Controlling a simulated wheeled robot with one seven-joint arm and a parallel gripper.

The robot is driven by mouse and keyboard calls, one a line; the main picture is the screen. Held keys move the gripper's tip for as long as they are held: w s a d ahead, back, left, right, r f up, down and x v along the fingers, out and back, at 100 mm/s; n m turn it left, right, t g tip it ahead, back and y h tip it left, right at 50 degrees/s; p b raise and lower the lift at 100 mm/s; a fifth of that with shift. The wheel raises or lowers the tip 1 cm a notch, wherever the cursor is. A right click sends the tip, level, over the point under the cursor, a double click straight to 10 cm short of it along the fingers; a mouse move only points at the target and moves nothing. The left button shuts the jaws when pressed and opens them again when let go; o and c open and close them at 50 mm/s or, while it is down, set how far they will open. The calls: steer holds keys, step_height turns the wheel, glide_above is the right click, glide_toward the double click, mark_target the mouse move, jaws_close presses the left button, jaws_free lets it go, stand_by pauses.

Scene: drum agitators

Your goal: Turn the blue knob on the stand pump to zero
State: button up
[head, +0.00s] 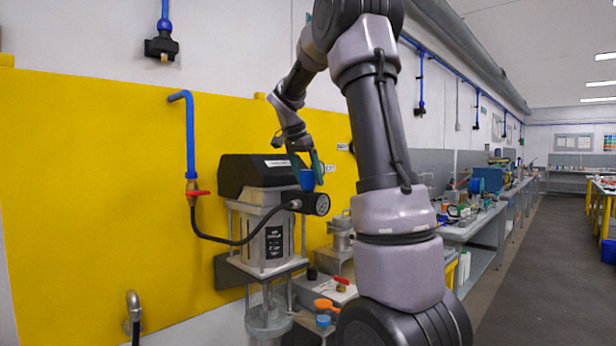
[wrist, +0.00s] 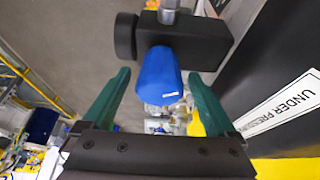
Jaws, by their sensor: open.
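The stand pump (head: 262,215) stands against the yellow wall panel, with a black head and a grey metal frame. The blue knob (head: 307,180) is on the right side of its black head. In the wrist view the blue knob (wrist: 159,76) hangs from a black block (wrist: 185,40). My gripper (head: 317,165) is at the knob in the head view. In the wrist view my gripper (wrist: 158,82) is open, with one green finger on each side of the knob and visible gaps between. A small white mark shows on the knob's end; I cannot read its setting.
A black hose runs from the pump to a red valve (head: 197,193) on a blue pipe. An "UNDER PRESSURE" label (wrist: 282,104) is on the dark housing. Cluttered benches (head: 480,225) stand to the right, beside a clear aisle.

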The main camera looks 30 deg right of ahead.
steer(key=c, duration=1.4)
steer(key=shift+o, duration=0.3)
steer(key=shift+n, duration=0.3)
steer(key=n, duration=0.2)
steer(key=n+t+y, duration=0.1)
steer(key=n, duration=0.1)
steer(key=shift+t, duration=0.3)
steer(key=n+t+y, duration=0.1)
steer(key=n, duration=0.3)
steer(key=shift+n, duration=0.4)
steer(key=n+y, duration=0.2)
steer(key=n, duration=0.2)
steer(key=shift+n, duration=0.3)
steer(key=shift+n+y, duration=0.8)
steer(key=shift+n, duration=1.1)
